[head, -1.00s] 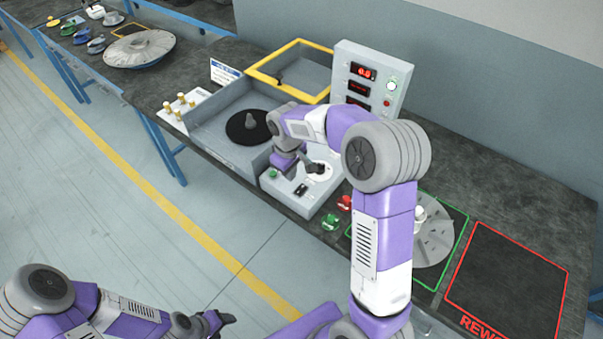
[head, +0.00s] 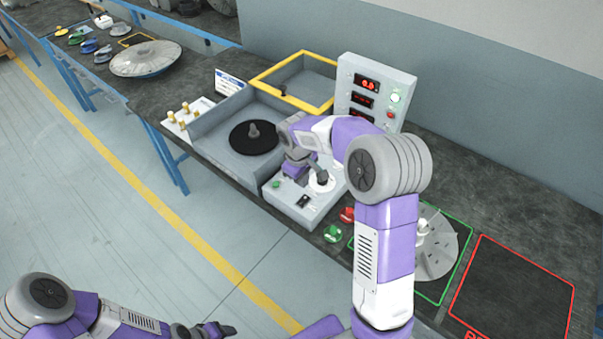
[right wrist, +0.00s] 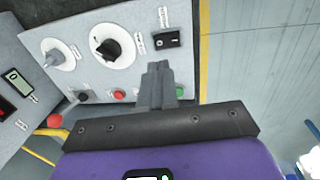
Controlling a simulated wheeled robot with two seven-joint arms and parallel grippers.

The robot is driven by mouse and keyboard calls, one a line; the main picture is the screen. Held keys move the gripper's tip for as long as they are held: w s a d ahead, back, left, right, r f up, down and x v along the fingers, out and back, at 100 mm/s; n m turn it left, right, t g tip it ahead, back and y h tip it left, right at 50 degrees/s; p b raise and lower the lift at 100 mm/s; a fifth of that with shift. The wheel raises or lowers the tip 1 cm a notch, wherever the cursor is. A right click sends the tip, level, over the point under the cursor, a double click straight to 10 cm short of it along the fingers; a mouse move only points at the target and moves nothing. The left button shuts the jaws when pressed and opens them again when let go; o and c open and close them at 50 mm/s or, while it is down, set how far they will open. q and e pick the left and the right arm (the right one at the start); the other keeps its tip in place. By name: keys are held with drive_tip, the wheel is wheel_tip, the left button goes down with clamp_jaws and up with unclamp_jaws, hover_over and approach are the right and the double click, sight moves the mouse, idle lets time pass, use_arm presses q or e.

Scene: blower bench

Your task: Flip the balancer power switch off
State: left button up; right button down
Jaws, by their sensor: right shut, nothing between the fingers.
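The black rocker power switch (head: 303,201) sits on the sloped front control panel (head: 288,206) of the balancer. In the right wrist view the switch (right wrist: 166,39) lies beyond the fingertips, near the panel edge; its on or off position is too small to tell. My right gripper (head: 303,177) is shut and empty over the panel; its fingers (right wrist: 157,68) appear apart from the switch. A green button (right wrist: 180,92) and a red button (right wrist: 119,94) show beside the fingers. My left gripper (head: 228,330) is low at the bottom, away from the bench; its jaws are unclear.
Two dial knobs (right wrist: 108,46) (right wrist: 60,54) sit beside the switch. The display box (head: 376,92) has lit red readouts. A black turntable (head: 254,138) stands left of my wrist. Red (head: 347,214) and green (head: 333,233) objects lie right of the panel.

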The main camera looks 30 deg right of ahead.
sight(302, 201)
drive_tip(key=f, duration=0.5)
drive_tip(key=f+b, duration=0.1)
drive_tip(key=f, duration=0.1)
drive_tip(key=shift+w+d+f, duration=0.15)
drive_tip(key=shift+d+f, duration=0.05)
drive_tip(key=shift+d, duration=0.2)
drive_tip(key=shift+d+f, duration=0.1)
drive_tip(key=shift+f, duration=0.2)
drive_tip(key=shift+s+a, duration=0.25)
drive_tip(key=shift+a, duration=0.3)
drive_tip(key=shift+s+a, duration=0.15)
drive_tip(key=shift+a, duration=0.2)
drive_tip(key=shift+d, duration=0.1)
